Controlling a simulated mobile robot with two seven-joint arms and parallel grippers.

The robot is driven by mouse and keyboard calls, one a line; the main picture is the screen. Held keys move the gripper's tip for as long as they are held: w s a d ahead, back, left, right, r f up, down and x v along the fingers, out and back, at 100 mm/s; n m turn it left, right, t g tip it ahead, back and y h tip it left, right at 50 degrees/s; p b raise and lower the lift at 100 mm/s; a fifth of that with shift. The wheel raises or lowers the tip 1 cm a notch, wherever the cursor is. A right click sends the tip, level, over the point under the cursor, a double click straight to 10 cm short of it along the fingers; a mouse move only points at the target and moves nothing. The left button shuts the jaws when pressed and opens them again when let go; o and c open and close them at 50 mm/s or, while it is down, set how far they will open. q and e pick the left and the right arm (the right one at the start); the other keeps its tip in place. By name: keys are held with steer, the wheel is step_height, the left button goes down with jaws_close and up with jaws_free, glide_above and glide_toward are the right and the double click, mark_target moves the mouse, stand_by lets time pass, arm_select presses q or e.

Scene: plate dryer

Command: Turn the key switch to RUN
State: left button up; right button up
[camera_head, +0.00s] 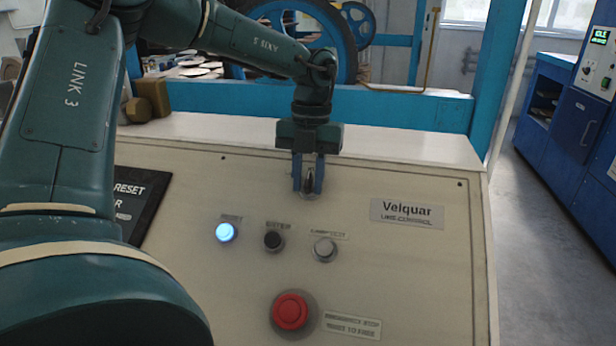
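My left gripper (308,186) points down at the sloping beige control panel (400,265). Its two blue fingers stand on either side of the key switch (308,194), with a gap between them. A small dark part, which looks like the key, shows in that gap. I cannot tell whether the fingers touch it. The switch's position marks are hidden or too small to read. My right gripper is not in view.
Below the switch are a lit blue button (227,232), a black button (274,240), a grey button (325,248) and a red emergency stop (290,310). A Velquar nameplate (407,213) is at right. A blue frame (400,110) stands behind.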

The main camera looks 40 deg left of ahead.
arm_select(q)
steer(key=shift+o, duration=0.4)
steer(key=shift+r, duration=0.15)
steer(key=shift+w+r, duration=0.1)
steer(key=shift+r, duration=0.2)
step_height(320, 180, up, 12)
steer(key=w, duration=0.1)
steer(key=shift+w+a, duration=0.3)
steer(key=shift+a, duration=0.15)
